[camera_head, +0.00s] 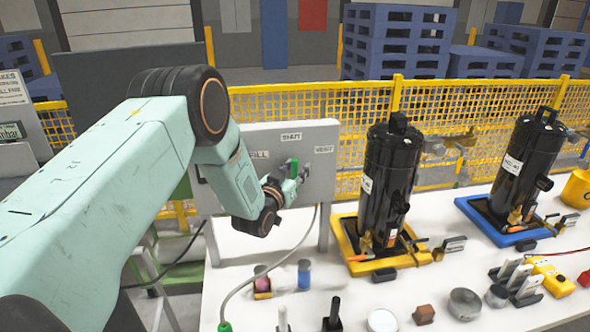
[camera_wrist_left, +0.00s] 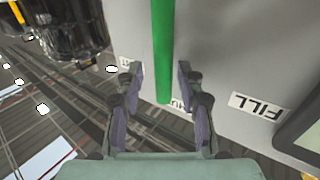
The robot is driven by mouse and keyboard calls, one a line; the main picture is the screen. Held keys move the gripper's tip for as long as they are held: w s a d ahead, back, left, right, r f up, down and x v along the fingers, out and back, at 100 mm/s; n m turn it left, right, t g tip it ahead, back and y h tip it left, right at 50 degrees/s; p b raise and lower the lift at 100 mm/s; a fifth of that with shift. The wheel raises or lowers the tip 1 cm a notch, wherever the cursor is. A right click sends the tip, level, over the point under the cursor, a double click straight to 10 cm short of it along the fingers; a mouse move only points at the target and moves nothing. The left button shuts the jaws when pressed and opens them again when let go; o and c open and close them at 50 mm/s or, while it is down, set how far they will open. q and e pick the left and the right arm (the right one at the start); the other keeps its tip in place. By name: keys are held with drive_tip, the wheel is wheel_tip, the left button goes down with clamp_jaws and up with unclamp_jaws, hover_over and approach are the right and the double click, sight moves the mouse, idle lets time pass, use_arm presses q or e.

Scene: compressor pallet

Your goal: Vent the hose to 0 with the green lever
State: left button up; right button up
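The green lever (camera_head: 294,168) is on the grey valve panel (camera_head: 322,137) and points up toward the SHUT label (camera_head: 291,136). The VENT label (camera_head: 324,149) is to its right. The FILL label (camera_wrist_left: 258,105) is on the other side, partly hidden by my arm in the head view. My left gripper (camera_head: 296,182) is open at the panel. In the left wrist view the lever (camera_wrist_left: 163,50) stands between its spread fingers (camera_wrist_left: 157,88), with gaps on both sides. A pale hose (camera_head: 273,266) runs below the panel to a green fitting (camera_head: 225,326). My right gripper is out of view.
A black compressor (camera_head: 388,180) stands in a yellow tray (camera_head: 352,263) right of the panel. Another compressor (camera_head: 525,165) stands in a blue tray (camera_head: 484,224). Small parts and tools crowd the white table's (camera_head: 240,310) front. A yellow mesh fence (camera_head: 350,110) runs behind.

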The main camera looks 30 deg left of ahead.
use_arm(q)
drive_tip(key=shift+w+a+f, duration=0.25)
drive_tip(key=shift+w+f, duration=0.1)
drive_tip(key=c, duration=0.4)
drive_tip(key=shift+s+a, duration=0.1)
clamp_jaws()
drive_tip(key=shift+r, duration=0.15)
